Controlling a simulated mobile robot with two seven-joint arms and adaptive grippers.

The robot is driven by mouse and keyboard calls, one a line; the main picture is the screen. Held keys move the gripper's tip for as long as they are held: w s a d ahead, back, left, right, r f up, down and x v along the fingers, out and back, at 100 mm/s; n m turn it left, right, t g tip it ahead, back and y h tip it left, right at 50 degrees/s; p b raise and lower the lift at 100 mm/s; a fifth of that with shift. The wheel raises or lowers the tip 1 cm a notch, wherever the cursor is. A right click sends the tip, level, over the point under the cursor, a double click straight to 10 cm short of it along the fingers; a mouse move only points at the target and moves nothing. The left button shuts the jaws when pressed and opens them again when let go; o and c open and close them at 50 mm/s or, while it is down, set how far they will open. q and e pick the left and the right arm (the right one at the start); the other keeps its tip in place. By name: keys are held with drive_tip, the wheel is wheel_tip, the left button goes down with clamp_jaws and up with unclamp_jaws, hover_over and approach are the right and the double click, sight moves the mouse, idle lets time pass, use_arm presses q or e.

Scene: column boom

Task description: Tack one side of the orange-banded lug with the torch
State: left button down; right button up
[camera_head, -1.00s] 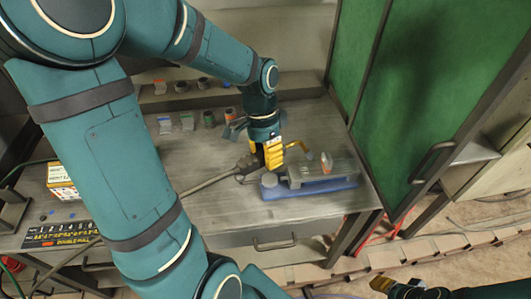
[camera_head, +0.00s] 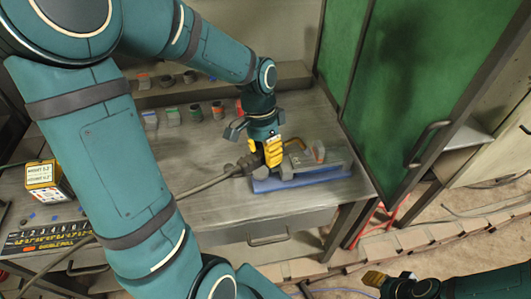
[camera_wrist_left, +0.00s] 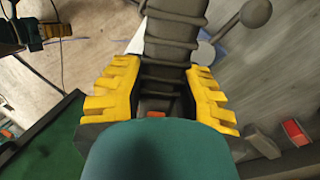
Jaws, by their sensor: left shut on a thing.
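My left gripper (camera_head: 272,152) is shut on the torch, with its yellow fingers on either side of the dark ribbed handle (camera_wrist_left: 168,50). The torch's bent brass-coloured neck (camera_head: 295,143) reaches right, its tip close to the small grey lug with an orange band (camera_head: 318,151). I cannot tell whether the tip touches the lug. The lug stands upright on the grey piece in the blue fixture (camera_head: 300,181). The gripper hides the fixture's left part. My right gripper (camera_head: 374,279) is at the bottom right, away from the bench; its jaw opening is unclear.
The torch cable (camera_head: 205,184) runs left across the metal bench (camera_head: 230,205). Several colour-banded pieces stand behind the gripper, including a green-banded one (camera_head: 196,112). A green screen (camera_head: 420,80) stands at the right. A yellow-and-white box (camera_head: 46,180) is at the left.

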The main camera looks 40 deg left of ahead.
use_arm(q)
drive_tip(key=shift+w+d+f+b, duration=0.2)
drive_tip(key=shift+f+b, duration=0.1)
drive_tip(key=shift+f, duration=0.2)
idle(2.6)
drive_tip(key=shift+r, duration=0.2)
drive_tip(key=r+p, duration=0.3)
drive_tip(key=shift+s+a+r, duration=0.2)
drive_tip(key=shift+s+a, duration=0.15)
drive_tip(key=shift+s+a+r+p, duration=0.15)
drive_tip(key=shift+s+r+p, duration=0.05)
drive_tip(key=shift+r+p, duration=0.6)
drive_tip(key=shift+s+a+r+p, duration=0.15)
drive_tip(key=shift+s+r+p, duration=0.05)
drive_tip(key=shift+r+p, duration=0.5)
drive_tip(key=shift+s+a+r+p, duration=0.15)
drive_tip(key=shift+s+r+p, duration=0.05)
drive_tip(key=shift+r+p, duration=0.6)
